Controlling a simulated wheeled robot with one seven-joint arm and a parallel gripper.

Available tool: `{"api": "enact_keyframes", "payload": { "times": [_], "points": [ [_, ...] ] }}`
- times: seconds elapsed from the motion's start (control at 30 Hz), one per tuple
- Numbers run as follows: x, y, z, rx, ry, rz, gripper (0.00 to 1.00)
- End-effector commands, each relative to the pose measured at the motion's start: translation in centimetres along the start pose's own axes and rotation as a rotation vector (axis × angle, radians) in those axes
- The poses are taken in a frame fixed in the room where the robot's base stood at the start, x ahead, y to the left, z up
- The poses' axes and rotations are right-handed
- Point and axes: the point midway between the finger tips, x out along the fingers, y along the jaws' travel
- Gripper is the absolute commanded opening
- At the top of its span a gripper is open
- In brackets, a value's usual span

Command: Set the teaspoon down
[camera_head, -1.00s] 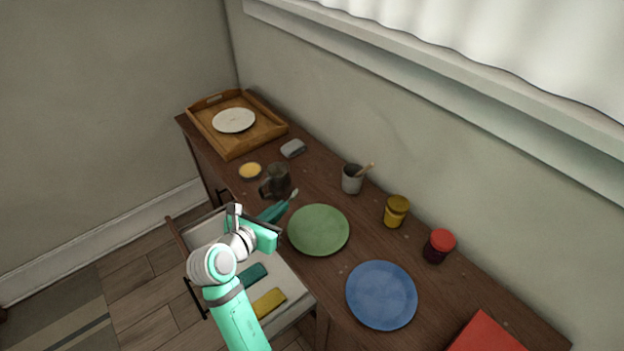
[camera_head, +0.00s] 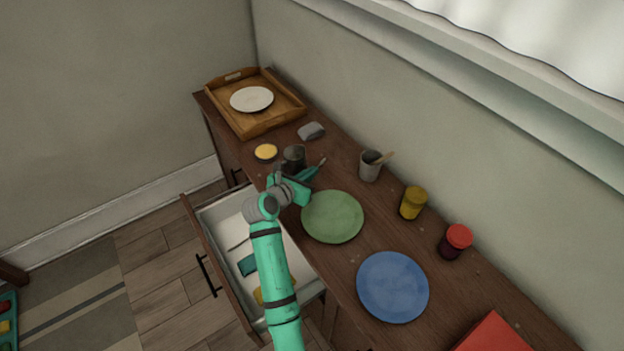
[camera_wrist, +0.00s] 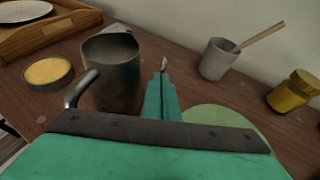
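My gripper (camera_head: 308,174) is shut on a small teaspoon (camera_head: 322,161). Its teal fingers also show pressed together in the wrist view (camera_wrist: 161,98), with the spoon's tip (camera_wrist: 164,64) sticking out beyond them. The rest of the spoon is hidden between the fingers. The gripper is over the dark wooden cabinet top (camera_head: 345,180), just right of a dark metal mug (camera_head: 293,156) and behind the green plate (camera_head: 333,216). I cannot tell whether the spoon touches the wood.
A grey cup with a wooden stick (camera_head: 370,166), yellow jar (camera_head: 412,203), red-lidded jar (camera_head: 455,241) and blue plate (camera_head: 392,287) stand rightward. A yellow-topped dish (camera_head: 266,153), grey block (camera_head: 311,131) and wooden tray (camera_head: 240,124) are farther back. An open drawer (camera_head: 222,210) juts out below.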

Motion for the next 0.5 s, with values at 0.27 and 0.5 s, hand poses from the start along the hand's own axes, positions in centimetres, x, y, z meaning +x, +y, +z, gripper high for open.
{"api": "enact_keyframes", "payload": {
  "times": [0.27,0.5],
  "points": [
    [1.7,0.2,-0.9,0.000,0.001,0.000,0.00],
    [2.7,0.4,-3.6,0.000,0.000,0.000,0.00]
  ]
}}
